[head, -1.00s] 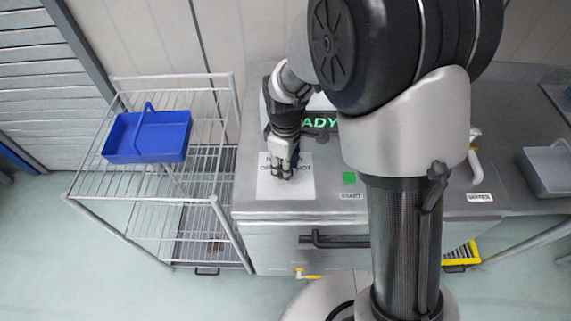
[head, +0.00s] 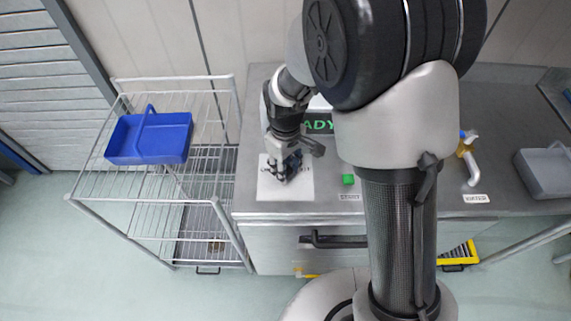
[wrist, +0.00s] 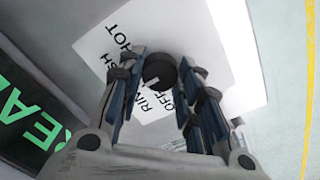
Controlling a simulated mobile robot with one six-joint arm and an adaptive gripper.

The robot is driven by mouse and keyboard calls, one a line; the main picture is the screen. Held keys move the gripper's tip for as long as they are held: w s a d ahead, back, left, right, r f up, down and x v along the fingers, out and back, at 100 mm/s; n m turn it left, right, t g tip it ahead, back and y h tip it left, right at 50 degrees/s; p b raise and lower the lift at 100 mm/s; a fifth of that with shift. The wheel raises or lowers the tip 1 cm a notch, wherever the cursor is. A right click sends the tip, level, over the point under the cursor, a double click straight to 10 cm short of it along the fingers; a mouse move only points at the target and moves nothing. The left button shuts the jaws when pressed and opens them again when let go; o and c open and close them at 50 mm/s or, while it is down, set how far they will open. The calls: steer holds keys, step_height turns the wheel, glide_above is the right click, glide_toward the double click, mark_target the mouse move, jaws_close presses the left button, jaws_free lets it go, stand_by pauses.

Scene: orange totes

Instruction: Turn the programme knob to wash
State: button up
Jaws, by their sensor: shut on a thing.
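The programme knob (wrist: 158,70) is a small dark round knob on a white label plate (wrist: 95,48). My gripper (wrist: 160,73) is shut on it, with a finger on each side. A short pale mark shows at the knob's lower edge in the wrist view, towards the RIN... and OFF lettering; I cannot tell which word it points at. HOT and a word ending in SH stand to the upper left, partly covered by a finger. In the head view my gripper (head: 287,172) is over the plate (head: 272,191) and hides the knob.
A green display (head: 318,123) reading ...ADY is behind my gripper. A green button (head: 348,179) marked START is right of the plate. A wire rack (head: 90,190) with a blue tote (head: 150,140) stands left. A white lever (head: 472,168) and grey bin (head: 545,172) are right.

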steer(key=shift+m+p, duration=0.55)
steer(key=shift+m, duration=1.65)
steer(key=o, duration=1.1)
steer(key=shift+r, duration=0.1)
step_height(320, 180, up, 12)
